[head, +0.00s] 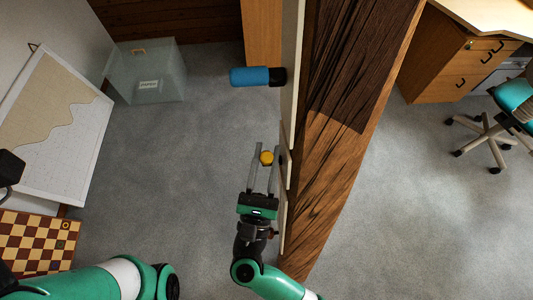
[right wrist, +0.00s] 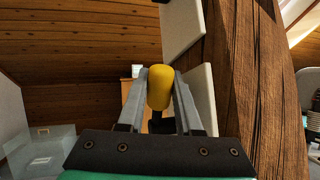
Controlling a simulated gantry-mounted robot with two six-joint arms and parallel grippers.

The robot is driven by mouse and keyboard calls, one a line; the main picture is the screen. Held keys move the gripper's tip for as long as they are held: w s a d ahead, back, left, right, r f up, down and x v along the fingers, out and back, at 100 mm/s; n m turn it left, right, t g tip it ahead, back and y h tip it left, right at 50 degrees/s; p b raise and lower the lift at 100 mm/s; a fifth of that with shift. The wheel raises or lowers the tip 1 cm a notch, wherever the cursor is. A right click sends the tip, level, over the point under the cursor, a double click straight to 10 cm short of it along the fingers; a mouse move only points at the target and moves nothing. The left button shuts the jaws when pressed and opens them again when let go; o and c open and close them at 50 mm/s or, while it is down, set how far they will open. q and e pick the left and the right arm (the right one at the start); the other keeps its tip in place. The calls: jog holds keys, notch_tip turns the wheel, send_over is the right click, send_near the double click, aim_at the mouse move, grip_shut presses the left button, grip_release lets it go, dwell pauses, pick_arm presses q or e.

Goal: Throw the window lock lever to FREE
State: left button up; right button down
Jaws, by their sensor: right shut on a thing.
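A yellow knob (head: 266,158) sits beside the timber brace, and it also shows in the right wrist view (right wrist: 160,88) on a dark stem. I take it for the grip of the lock lever. My right gripper (head: 262,165) is shut on the yellow knob, with one finger on each side. The lever's base and any FREE marking cannot be made out. My left gripper is not in view; only part of the left arm shows at lower left.
A thick timber brace (head: 335,130) with pale panels on its left side stands right of the knob. A blue handle (head: 250,77) juts left farther along. A clear box (head: 145,85), a framed board (head: 55,130) and a chessboard (head: 35,243) lie left. Grey floor between is clear.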

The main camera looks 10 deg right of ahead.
dwell(0.8)
jog(key=shift+r+p, duration=0.15)
jog(key=shift+p, duration=0.25)
jog(key=w+g+y+p, duration=0.1)
jog(key=p, duration=0.3)
jog(key=w+n+g+p, duration=0.1)
jog(key=g+p, duration=0.1)
jog(key=p, duration=0.2)
jog(key=w+g+y+p, duration=0.1)
jog(key=g+p, duration=0.1)
jog(key=p, duration=0.2)
jog(key=shift+w+d+r+n+y, duration=0.15)
jog(key=shift+d+r+n+y, duration=0.15)
jog(key=shift+n, duration=0.1)
jog(key=shift+w+f+g+p, duration=0.25)
jog(key=shift+f+g+p, duration=0.3)
jog(key=shift+p, duration=0.4)
jog(key=c, duration=0.9)
grip_release()
jog(key=shift+o, duration=0.2)
jog(key=shift+r, duration=0.1)
jog(key=v, duration=1.1)
jog(key=shift+s+p, duration=0.3)
jog(key=shift+p, duration=0.05)
